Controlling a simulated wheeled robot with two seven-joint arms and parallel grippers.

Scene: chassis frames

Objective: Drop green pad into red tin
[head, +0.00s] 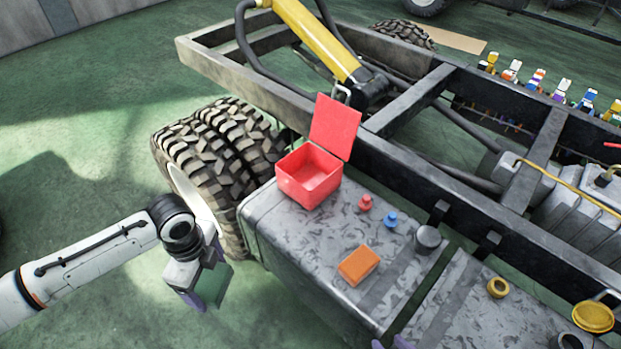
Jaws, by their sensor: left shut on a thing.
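The green pad (215,284) is a dark green square piece held in my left gripper (202,288). The gripper is shut on it, with purple fingertips, over the green floor to the left of the grey tank. The red tin (308,183) is an open square box with its lid (335,127) raised at the back. It stands on the tank's far left end, above and to the right of my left gripper, and looks empty. Purple fingertips of my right gripper (390,343) show apart at the bottom edge; the rest is out of view.
A large tyre (225,150) and the chassis rail (440,195) flank the tin.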

